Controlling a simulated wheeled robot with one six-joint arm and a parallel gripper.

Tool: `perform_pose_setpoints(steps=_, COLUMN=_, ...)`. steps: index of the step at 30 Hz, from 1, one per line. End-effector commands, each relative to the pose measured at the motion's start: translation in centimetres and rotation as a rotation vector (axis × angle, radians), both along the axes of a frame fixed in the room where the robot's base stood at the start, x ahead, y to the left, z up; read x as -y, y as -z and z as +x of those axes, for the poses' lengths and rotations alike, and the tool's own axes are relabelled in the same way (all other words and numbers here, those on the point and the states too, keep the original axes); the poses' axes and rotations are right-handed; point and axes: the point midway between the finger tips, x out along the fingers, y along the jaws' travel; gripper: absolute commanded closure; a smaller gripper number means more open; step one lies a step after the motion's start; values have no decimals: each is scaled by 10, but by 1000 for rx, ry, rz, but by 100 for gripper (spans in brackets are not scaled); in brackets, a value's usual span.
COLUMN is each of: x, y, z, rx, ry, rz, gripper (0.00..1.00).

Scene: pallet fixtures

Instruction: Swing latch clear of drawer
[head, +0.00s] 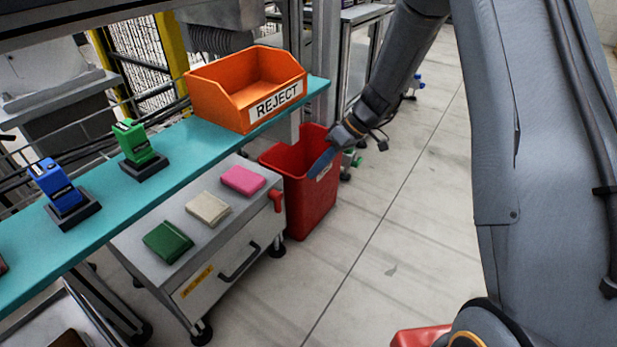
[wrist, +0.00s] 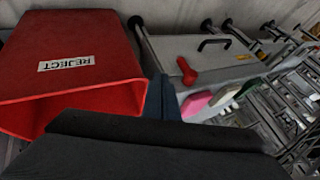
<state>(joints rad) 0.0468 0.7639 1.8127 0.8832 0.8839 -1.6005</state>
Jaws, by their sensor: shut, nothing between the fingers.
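A red latch (head: 277,200) sits at the upper right end of the grey cabinet's front, beside the drawer (head: 222,277) with its dark bar handle (head: 240,262). In the head view it points downward; I cannot tell exactly how far it overlaps the drawer edge. The wrist view sees the cabinet upside down, with the latch (wrist: 187,73) and handle (wrist: 214,43). The drawer looks closed. My gripper (head: 320,164) is shut and empty, over the red bin's right side in the head view. Its fingers (wrist: 162,98) point toward the cabinet, apart from the latch.
The red bin (head: 302,200) labelled REJECT stands close right of the cabinet. Green, beige and pink blocks lie on the cabinet top (head: 180,210). A teal shelf (head: 105,187) behind holds an orange REJECT box (head: 222,98) and two devices.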

Motion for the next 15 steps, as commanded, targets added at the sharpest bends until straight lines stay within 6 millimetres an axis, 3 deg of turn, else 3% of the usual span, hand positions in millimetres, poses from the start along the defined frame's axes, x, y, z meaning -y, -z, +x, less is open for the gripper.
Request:
perform_pose_setpoints(steps=12, x=-49, y=69, z=-4, rx=-2, ry=-1, rz=-1, gripper=100)
perform_pose_setpoints(steps=15, x=-60, y=68, z=-13, rx=-1, ry=-2, rz=0, gripper=100)
